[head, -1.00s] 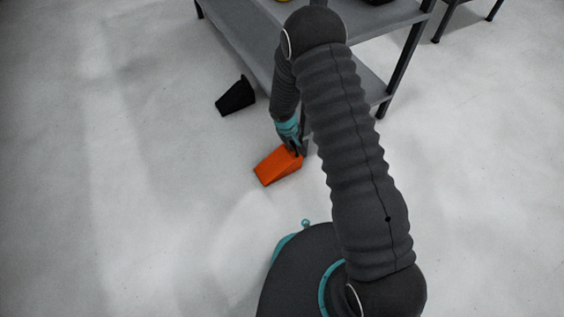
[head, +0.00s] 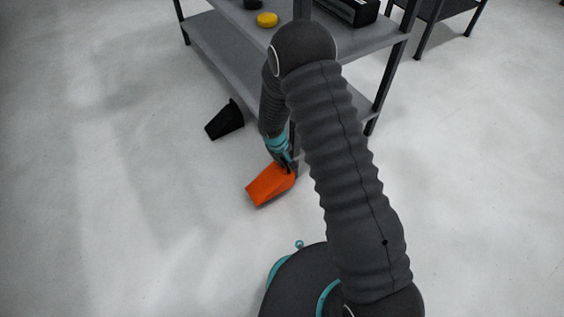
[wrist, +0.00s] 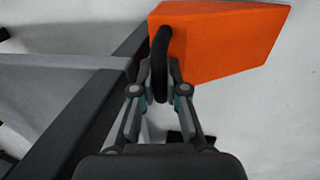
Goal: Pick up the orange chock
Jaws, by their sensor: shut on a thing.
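The orange chock (head: 268,186) is a wedge near the shelf's front leg in the head view, its thin end towards the lower left. It fills the upper right of the wrist view (wrist: 225,40). I cannot tell for sure how far the chock is off the floor.
A black chock (head: 224,121) stands on the floor to the upper left. A grey shelf unit (head: 222,50) is right behind my gripper, with a yellow round thing (head: 267,19) and a black case (head: 346,10) on top. The floor at left is clear.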

